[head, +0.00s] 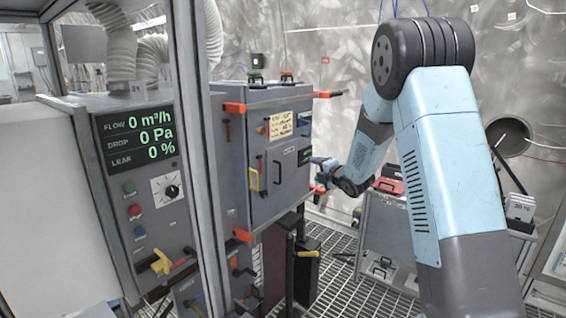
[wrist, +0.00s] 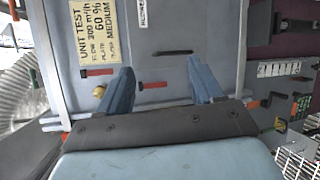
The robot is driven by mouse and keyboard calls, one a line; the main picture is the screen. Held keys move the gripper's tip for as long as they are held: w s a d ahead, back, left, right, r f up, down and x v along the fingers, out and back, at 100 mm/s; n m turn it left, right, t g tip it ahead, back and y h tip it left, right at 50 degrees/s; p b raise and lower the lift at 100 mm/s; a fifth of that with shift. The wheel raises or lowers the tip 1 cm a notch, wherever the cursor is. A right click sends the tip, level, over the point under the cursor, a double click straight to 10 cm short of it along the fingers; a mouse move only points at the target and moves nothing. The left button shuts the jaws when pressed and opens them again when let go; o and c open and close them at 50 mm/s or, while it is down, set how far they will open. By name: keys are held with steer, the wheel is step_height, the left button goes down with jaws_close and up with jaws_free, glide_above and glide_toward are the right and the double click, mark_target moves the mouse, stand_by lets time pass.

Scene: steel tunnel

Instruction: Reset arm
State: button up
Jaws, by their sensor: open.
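My light-blue arm rises at the right of the head view and bends over toward the grey cabinet (head: 283,150). My gripper (head: 322,172) is at the cabinet's right side, small and partly hidden by my wrist. In the wrist view my gripper (wrist: 166,80) shows two blue fingers set well apart, with nothing between them. Behind them is the grey cabinet face (wrist: 165,40) with a yellow "UNIT TEST" label (wrist: 88,35), red latches and a dark slot. I cannot tell whether the fingers touch the cabinet.
Grated floor (head: 340,285) shows below the cabinet.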

steer(key=s+d+r+m+g+h, duration=0.1)
steer(key=s+d+r+m+h, duration=0.1)
steer(key=s+d+r+m, duration=0.3)
steer(key=s+d+r+m+g+h, duration=0.1)
steer(key=s+d+r+m+h, duration=0.2)
steer(key=s, duration=0.5)
steer(key=s+d+r+m+g+h, duration=0.1)
steer(key=s+d+r+m+h, duration=0.15)
steer(key=s+r+m, duration=0.35)
steer(key=s+f+m+g, duration=0.1)
steer(key=s+m+g, duration=0.4)
steer(key=s, duration=2.6)
steer(key=m, duration=0.6)
steer(key=shift+s+d+f+m+y, duration=0.15)
steer(key=shift+s+f+m+y, duration=0.15)
steer(key=shift+s+y, duration=0.1)
steer(key=shift+c, duration=0.4)
